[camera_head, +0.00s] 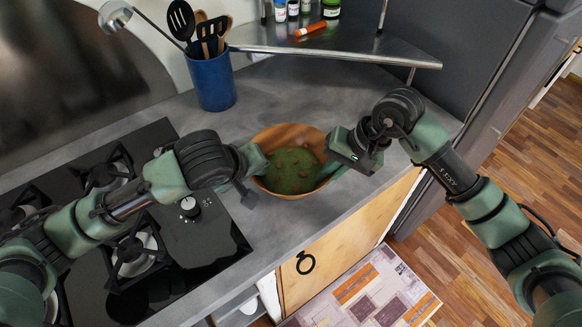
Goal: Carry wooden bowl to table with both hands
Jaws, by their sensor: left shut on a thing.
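The wooden bowl (273,137) is orange-brown and holds a green filling with small brown bits. It sits upright on the grey counter near its front edge. My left gripper (253,172) is at the bowl's left rim and is shut on it. My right gripper (336,166) is at the bowl's right rim. Its fingertips are partly hidden, so I cannot tell whether they are closed on the rim. I see no table in this view.
A black stovetop (190,245) lies left of the bowl. A blue utensil holder (211,82) stands behind, beside a raised metal shelf (350,52) with small bottles. A patterned rug (365,295) lies on the wooden floor below the counter, and the floor at right looks clear.

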